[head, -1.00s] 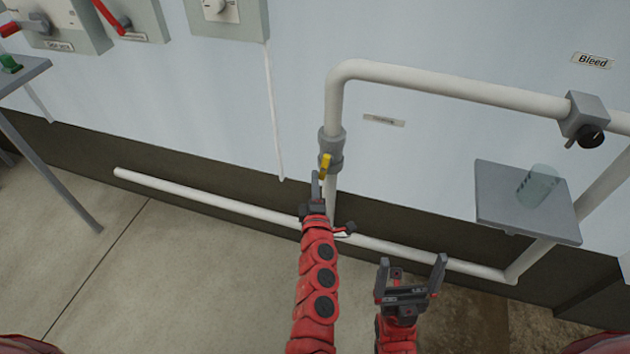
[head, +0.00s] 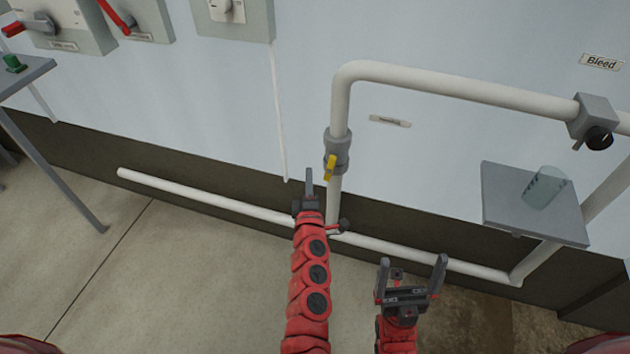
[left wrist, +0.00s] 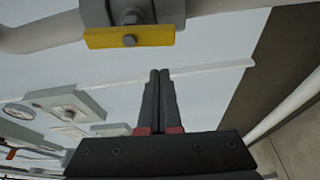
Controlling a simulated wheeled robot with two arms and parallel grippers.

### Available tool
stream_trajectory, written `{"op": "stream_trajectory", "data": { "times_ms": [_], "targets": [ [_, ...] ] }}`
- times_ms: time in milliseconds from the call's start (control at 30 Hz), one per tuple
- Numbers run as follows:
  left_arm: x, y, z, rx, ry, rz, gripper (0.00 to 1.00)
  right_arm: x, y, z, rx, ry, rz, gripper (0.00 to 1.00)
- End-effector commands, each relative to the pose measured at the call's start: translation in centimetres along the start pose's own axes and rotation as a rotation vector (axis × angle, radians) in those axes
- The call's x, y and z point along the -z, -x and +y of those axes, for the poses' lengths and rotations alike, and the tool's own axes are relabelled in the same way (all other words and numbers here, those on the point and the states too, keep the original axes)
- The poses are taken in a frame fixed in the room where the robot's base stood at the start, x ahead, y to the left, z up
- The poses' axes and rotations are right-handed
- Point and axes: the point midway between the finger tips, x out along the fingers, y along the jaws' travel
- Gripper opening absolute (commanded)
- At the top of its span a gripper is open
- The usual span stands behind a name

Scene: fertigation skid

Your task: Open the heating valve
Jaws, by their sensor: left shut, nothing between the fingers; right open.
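The valve with a yellow lever (head: 330,167) sits in a grey body (head: 337,148) on the vertical white pipe. In the head view the lever points down along the pipe, slightly tilted. The left wrist view shows the yellow lever (left wrist: 130,37) with its bolt, above and left of the fingertips. My left gripper (head: 309,175) is shut and empty, just left of and below the lever, apart from it. Its closed fingers (left wrist: 161,75) also show in the left wrist view. My right gripper (head: 411,268) is open and empty, low in front of the wall.
A grey shelf (head: 505,203) with a clear beaker (head: 546,188) stands at the right below a black-knobbed bleed valve (head: 597,137). A white horizontal pipe (head: 200,194) runs low along the wall. Switch boxes (head: 135,20) hang at upper left.

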Motion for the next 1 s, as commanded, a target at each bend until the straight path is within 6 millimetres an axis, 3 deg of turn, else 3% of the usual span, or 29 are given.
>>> {"op": "stream_trajectory", "data": {
  "times_ms": [33,300,433,633,1000],
  "targets": [
    [0.6,0.1,0.1,-0.002,0.0,0.003,0.0,0.0,0.1,0.0,0.0,0.0,0.0,1.0],
    [0.3,6.6,-0.1,0.0,0.0,0.0,0.0,0.0,-0.3,0.0,0.0,0.0,0.0,1.0],
    [0.2,8.6,-0.2,0.002,0.0,-0.003,0.0,0.1,-0.4,0.0,0.0,0.0,0.0,1.0],
    [0.3,9.8,-0.1,-0.001,0.0,0.001,0.0,0.1,-0.4,0.0,0.0,0.0,0.0,1.0],
    [0.3,9.9,-0.2,-0.001,0.0,0.001,0.0,0.1,-0.4,0.0,0.0,0.0,0.0,1.0]
  ]
}}
